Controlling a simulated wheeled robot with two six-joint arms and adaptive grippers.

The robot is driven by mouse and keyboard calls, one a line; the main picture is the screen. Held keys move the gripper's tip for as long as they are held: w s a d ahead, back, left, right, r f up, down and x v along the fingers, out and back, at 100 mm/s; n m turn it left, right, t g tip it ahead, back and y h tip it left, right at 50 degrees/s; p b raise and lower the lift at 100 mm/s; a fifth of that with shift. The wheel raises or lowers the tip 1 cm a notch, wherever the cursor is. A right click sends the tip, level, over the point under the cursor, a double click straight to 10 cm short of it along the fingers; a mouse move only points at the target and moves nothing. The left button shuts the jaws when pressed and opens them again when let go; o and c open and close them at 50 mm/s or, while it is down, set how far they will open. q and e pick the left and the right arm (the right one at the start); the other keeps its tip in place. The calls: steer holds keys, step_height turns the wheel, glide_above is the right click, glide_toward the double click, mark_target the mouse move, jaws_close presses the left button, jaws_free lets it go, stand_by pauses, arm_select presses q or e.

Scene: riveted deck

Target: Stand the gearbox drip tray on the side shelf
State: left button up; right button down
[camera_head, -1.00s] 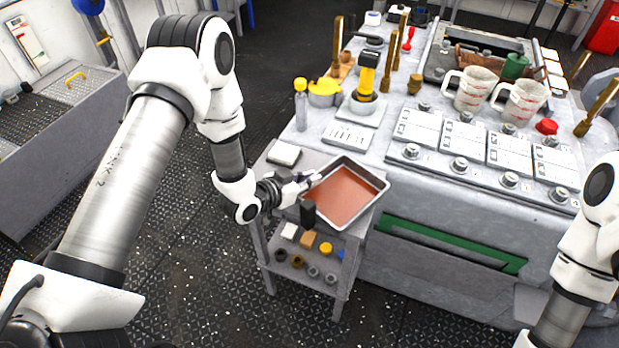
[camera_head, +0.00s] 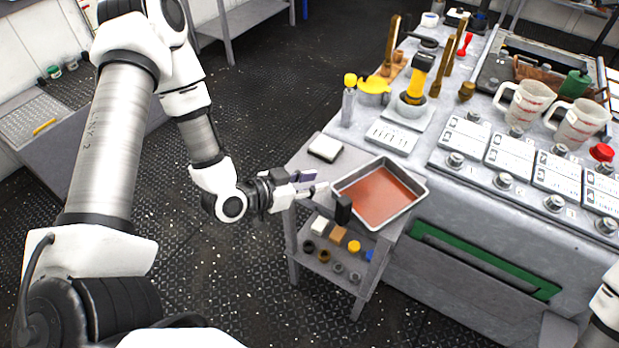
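The gearbox drip tray (camera_head: 412,213), a shallow metal pan with reddish-brown liquid or lining inside, sits flat on the top of the small grey side shelf (camera_head: 313,179). It lies at the right of that top, beside the workbench. My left gripper (camera_head: 312,186) is just left of the tray's left rim, its fingers apart with nothing between them, clear of the tray. My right gripper is out of view; only a piece of my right arm shows at the lower right edge.
Small parts (camera_head: 338,234) lie on the lower shelf. The workbench (camera_head: 450,205) holds measuring jugs (camera_head: 524,104), a spray bottle (camera_head: 349,103) and a yellow-handled tool (camera_head: 418,80). The floor left is clear.

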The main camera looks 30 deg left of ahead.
arm_select(q)
steer(key=s+f+n+g+y, duration=0.2)
steer(key=s+f+g, duration=0.4)
steer(key=s+f, duration=0.3)
steer(key=s+f+n+g+y, duration=0.3)
steer(key=s+f+g, duration=0.3)
steer(key=s+f, duration=0.3)
steer(key=s+y, duration=0.1)
steer(key=s, duration=0.3)
steer(key=shift+s+n, duration=0.3)
step_height(320, 180, up, 3)
steer(key=p, duration=0.2)
steer(key=shift+d+f+p, duration=0.15)
steer(key=shift+f+p, duration=0.05)
steer(key=shift+p, duration=0.15)
steer(key=shift+w, duration=0.1)
